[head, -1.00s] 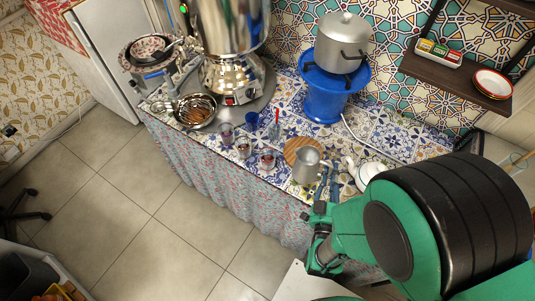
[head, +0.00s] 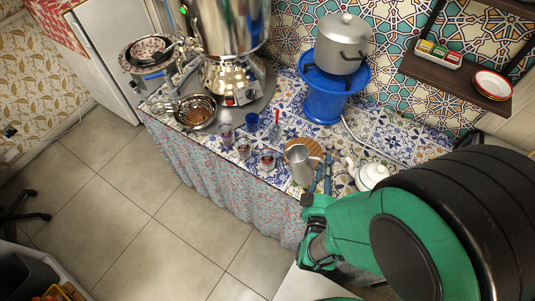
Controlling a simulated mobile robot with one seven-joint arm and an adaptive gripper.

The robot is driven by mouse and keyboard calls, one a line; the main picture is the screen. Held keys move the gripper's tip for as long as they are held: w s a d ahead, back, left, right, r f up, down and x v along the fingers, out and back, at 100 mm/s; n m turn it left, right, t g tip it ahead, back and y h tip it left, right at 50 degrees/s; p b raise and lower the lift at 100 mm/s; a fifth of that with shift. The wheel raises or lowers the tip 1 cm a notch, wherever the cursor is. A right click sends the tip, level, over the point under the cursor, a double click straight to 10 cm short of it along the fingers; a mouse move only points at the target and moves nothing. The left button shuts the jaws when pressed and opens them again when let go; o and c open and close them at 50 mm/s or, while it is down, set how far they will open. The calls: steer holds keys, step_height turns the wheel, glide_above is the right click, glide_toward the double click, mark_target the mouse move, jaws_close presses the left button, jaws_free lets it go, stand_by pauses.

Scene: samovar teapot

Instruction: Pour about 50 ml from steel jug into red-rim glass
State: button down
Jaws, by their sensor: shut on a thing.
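The steel jug (head: 298,166) is held at the front edge of the tiled counter, with its top leaning left. My gripper (head: 315,184) is shut on the jug from its right side; the exact contact is small and partly hidden by the fingers. The glass that looks red-rimmed (head: 268,160) stands upright on the counter just left of the jug, apart from it. I cannot see any liquid stream between them, and the liquid level in the jug cannot be made out.
Two more glasses (head: 244,148) (head: 226,132) and a blue cup (head: 252,121) stand further left. A round wooden board (head: 315,149) lies behind the jug, with a white teapot (head: 371,174) to the right. A samovar (head: 230,80) and blue stand (head: 324,100) stand behind.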

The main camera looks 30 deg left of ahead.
mark_target(310, 156)
steer(key=a+n, duration=0.1)
steer(key=a+r+n, duration=0.1)
steer(key=a+r, duration=0.1)
steer(key=shift+s+a+r+n+h, duration=0.2)
steer(key=shift+s+n+h, duration=0.1)
steer(key=shift+n, duration=0.1)
steer(key=shift+a+r+n, duration=0.55)
steer(key=shift+a+n, duration=0.15)
steer(key=shift+n, duration=0.2)
steer(key=shift+s+a+r+n+g+h+p, duration=0.15)
steer(key=shift+a+n+g+h+p, duration=0.25)
steer(key=shift+p, duration=0.3)
steer(key=shift+n, duration=0.3)
steer(key=shift+a+r+n+h+p, duration=0.3)
steer(key=shift+a+r+n+p, duration=0.6)
steer(key=shift+p, duration=0.55)
steer(key=shift+s+a+r, duration=0.1)
steer(key=shift+a, duration=0.1)
steer(key=shift+s+a+r+n+p, duration=0.1)
steer(key=shift+a+r+n+p, duration=0.45)
steer(key=shift+p, duration=0.25)
stand_by(0.5)
